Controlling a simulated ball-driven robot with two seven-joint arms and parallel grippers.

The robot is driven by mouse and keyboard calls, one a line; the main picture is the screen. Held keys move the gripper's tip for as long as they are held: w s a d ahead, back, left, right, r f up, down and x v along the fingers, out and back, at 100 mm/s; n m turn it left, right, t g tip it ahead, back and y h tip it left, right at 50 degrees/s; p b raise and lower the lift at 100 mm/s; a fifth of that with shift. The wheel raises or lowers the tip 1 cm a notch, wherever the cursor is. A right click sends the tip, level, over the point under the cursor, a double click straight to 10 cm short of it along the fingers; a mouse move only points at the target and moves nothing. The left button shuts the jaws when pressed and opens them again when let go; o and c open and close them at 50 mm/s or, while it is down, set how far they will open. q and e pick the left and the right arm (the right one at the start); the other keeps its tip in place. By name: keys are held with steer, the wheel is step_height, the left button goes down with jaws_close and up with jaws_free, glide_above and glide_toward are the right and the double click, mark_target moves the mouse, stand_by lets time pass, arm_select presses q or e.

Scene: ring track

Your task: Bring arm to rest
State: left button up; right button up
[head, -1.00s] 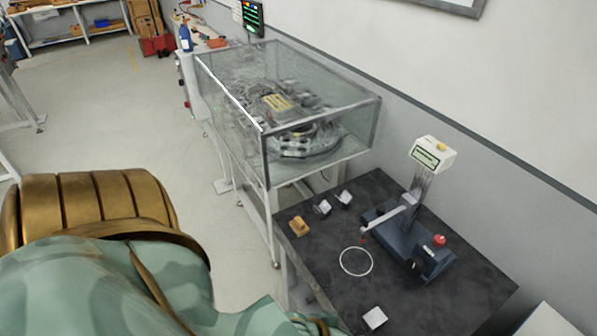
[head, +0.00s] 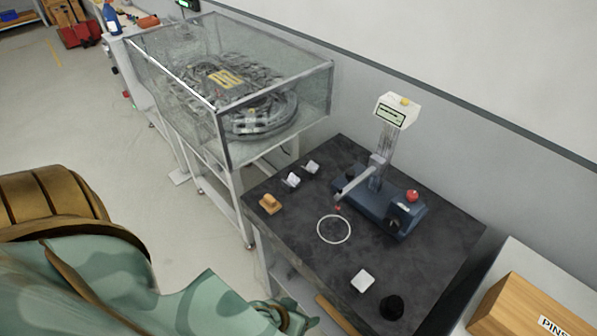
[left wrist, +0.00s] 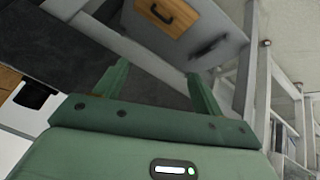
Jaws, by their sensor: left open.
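My left arm, in camouflage green and gold, fills the lower left of the head view, and its far end reaches the front edge of the dark table (head: 440,240). In the left wrist view my left gripper (left wrist: 158,72) has its two green fingers well apart with nothing between them. The gripper is beside the table's edge, near a wooden drawer front with a dark handle (left wrist: 168,22). My right gripper does not show in either view.
On the table are a blue gauge stand (head: 385,205), a white ring (head: 334,229), a white block (head: 362,281), a black knob (head: 392,307) and small blocks (head: 270,204). A glass-walled case (head: 280,100) stands behind. A wooden box (head: 535,310) is at right.

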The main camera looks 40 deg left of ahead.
arm_select(q)
steer(key=s+a+f+m+g+b, duration=0.2)
steer(key=s+f+b, duration=0.1)
steer(key=s+f, duration=0.5)
steer(key=s+a+f+m+g+y+b, duration=0.1)
steer(key=s+a+f+m+g+b, duration=0.1)
steer(key=s+f, duration=0.6)
steer(key=s+a+f+m+g+b, duration=0.2)
steer(key=s+f+b, duration=0.2)
steer(key=s+f, duration=0.4)
steer(key=shift+s+f+y+b, duration=0.15)
steer(key=shift+f+y+b, duration=0.25)
steer(key=shift+f, duration=0.15)
